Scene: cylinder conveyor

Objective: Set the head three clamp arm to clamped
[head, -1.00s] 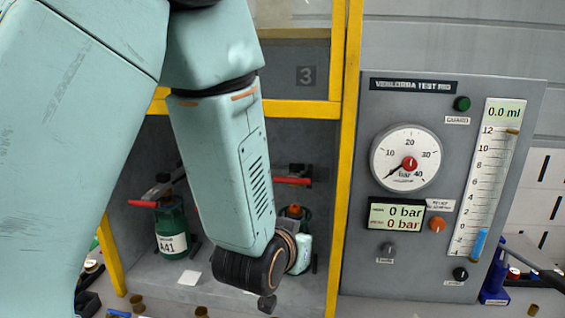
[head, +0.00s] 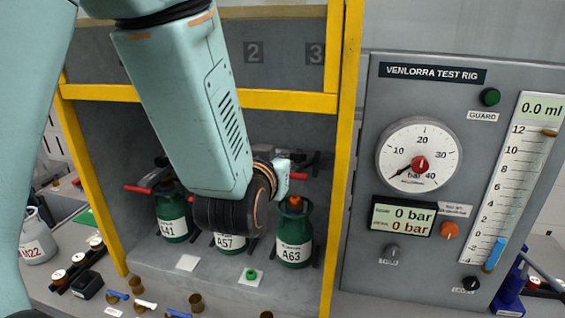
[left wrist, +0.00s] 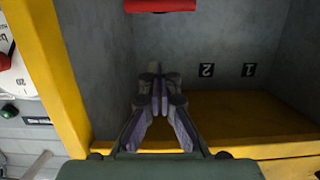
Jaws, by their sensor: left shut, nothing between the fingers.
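A red bar, probably this handle, is cut off at the top edge of the left wrist view (left wrist: 160,5). My left gripper (head: 283,177) is at about handle height in the head view, its fingertips hard to make out. In the left wrist view my left gripper (left wrist: 157,80) is shut and empty, apart from the red bar. My right gripper is not in view.
Green cylinders A41 (head: 172,218) and A57 (head: 229,242) stand left of A63, A57 partly behind my wrist. A yellow post (head: 341,150) stands close on the right, beside the test rig panel (head: 360,255). A yellow crossbar (head: 285,100) runs above. Small parts lie in front.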

